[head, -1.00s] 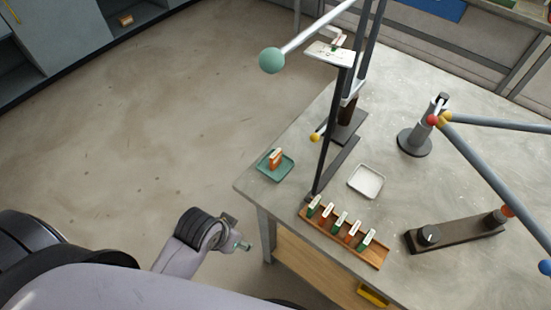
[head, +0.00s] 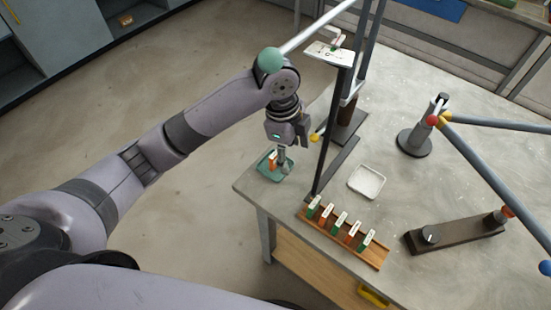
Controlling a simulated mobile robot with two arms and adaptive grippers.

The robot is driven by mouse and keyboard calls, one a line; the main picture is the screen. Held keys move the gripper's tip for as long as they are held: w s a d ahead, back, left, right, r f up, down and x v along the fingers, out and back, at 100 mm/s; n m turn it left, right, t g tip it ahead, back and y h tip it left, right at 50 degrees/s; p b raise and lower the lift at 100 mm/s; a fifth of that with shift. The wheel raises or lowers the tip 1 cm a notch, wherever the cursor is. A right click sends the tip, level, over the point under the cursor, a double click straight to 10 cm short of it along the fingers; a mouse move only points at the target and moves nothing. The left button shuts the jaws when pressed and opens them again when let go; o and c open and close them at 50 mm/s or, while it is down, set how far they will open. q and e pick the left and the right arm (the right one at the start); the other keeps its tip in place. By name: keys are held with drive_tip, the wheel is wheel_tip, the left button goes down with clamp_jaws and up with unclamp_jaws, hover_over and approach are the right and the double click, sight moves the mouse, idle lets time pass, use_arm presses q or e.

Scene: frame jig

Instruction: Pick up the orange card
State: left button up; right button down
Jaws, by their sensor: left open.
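An orange card (head: 272,160) stands in a small teal tray (head: 262,170) at the left corner of the table. My left gripper (head: 282,162) points down at this tray, open, with its fingers close to the card. The gripper partly covers the tray and card, and I cannot tell whether a finger touches the card. Another orange card (head: 353,231) stands among green ones in a wooden rack at the table's front. My right gripper is not in view.
A dark upright post (head: 334,130) of the frame stands just right of my left gripper, with a pale rod and green ball (head: 271,60) overhead. An empty white tray (head: 366,182) lies right of the post. The wooden rack (head: 372,258) is at the front edge.

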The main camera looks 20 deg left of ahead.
use_arm(q)
drive_tip(key=w+a+r+m+y, duration=0.2)
drive_tip(key=w+a+r, duration=0.25)
drive_tip(key=r, duration=0.35)
drive_tip(key=p, duration=0.2)
approach(275, 153)
drive_tip(key=shift+g, duration=0.3)
wheel_tip(275, 153, down, 5)
drive_tip(key=shift+f, duration=0.25)
wheel_tip(275, 153, down, 5)
drive_tip(key=shift+w+r+p, duration=0.1)
drive_tip(key=shift+w+p, duration=0.05)
drive_tip(key=shift+p, duration=0.9)
drive_tip(key=shift+f, duration=0.3)
drive_tip(key=shift+c, duration=0.4)
drive_tip(key=c, duration=1)
drive_tip(key=shift+r, duration=0.15)
